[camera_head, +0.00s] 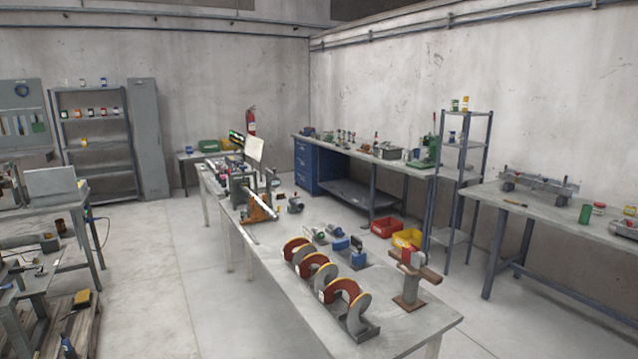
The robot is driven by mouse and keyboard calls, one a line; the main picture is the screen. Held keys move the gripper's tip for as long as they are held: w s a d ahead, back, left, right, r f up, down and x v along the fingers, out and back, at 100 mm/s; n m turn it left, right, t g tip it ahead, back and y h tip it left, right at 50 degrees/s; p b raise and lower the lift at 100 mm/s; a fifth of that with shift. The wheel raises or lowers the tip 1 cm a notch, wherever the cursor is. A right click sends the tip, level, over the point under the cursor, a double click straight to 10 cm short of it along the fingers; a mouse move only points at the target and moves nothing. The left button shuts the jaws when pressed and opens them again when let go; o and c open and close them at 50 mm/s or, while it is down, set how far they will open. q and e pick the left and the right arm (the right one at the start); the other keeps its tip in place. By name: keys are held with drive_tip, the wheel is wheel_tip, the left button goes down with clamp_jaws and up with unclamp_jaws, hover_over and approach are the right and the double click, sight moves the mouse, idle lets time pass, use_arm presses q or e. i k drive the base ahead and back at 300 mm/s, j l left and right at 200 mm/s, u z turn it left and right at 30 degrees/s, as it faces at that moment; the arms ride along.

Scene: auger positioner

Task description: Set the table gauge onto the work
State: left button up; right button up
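Neither of my grippers shows in the head view. A long grey worktable (302,331) runs from the front toward the back. A row of rust-red and grey curved auger pieces (345,300) stands on it. Near the table's front right is a brown stand (408,292) with a crosswise bar and a red and grey part on top. Farther back, a bright shaft (262,203) lies through a grey fixture (240,185), beside an orange bracket (259,211). Small blue and grey devices (341,244) sit mid-table. I cannot tell which item is the table gauge.
A narrow shelf rack (458,165) and another bench (545,212) stand at the right. Open concrete floor (155,265) lies left of the worktable.

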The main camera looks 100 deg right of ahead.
sight(272, 181)
drive_tip(key=z, duration=3.25)
drive_tip(key=i+j+u, duration=0.4)
drive_tip(key=i, duration=0.5)
drive_tip(key=i+u, duration=0.4)
drive_tip(key=i, duration=0.5)
drive_tip(key=i+j+z, duration=0.1)
drive_tip(key=i+z, duration=0.25)
drive_tip(key=i+j+z, duration=0.35)
drive_tip(key=i, duration=0.2)
drive_tip(key=i+j+z, duration=0.35)
drive_tip(key=i+l, duration=0.1)
